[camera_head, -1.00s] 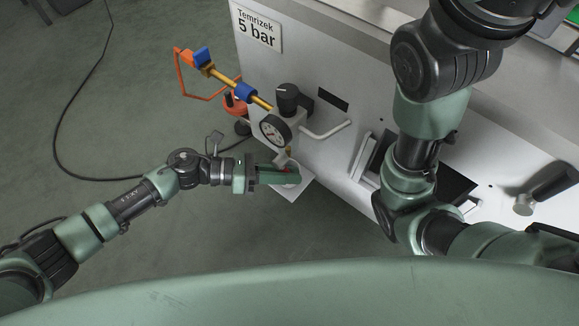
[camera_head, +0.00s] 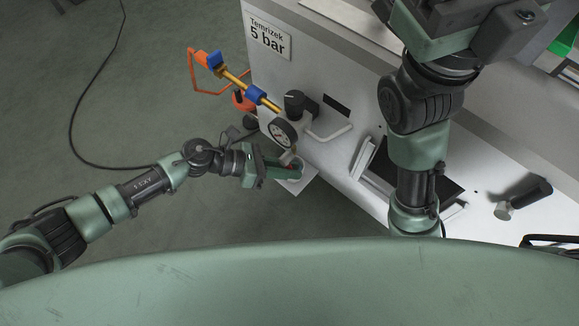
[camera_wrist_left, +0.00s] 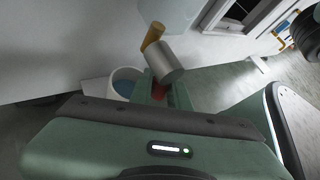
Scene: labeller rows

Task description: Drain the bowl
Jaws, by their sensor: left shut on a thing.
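The pressure unit on the white machine panel has a round gauge (camera_head: 282,132) and a black knob (camera_head: 294,103) above it. In the left wrist view a grey metal cylinder (camera_wrist_left: 165,63) with a brass end (camera_wrist_left: 152,36) hangs just past my fingers. A small red part (camera_wrist_left: 159,91), largely hidden, sits between them. My left gripper (camera_head: 292,173) is below the gauge, shut on this red part; it also shows in the left wrist view (camera_wrist_left: 162,90). A white cup (camera_wrist_left: 118,76) with blue inside stands beside the fingers.
A yellow pipe (camera_head: 236,78) with blue fittings and an orange bracket (camera_head: 192,72) projects left of the panel. A white handle (camera_head: 330,134) sticks out right of the gauge. A black cable (camera_head: 75,115) lies on the open floor. A label (camera_head: 268,36) reads "Temrizek 5 bar".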

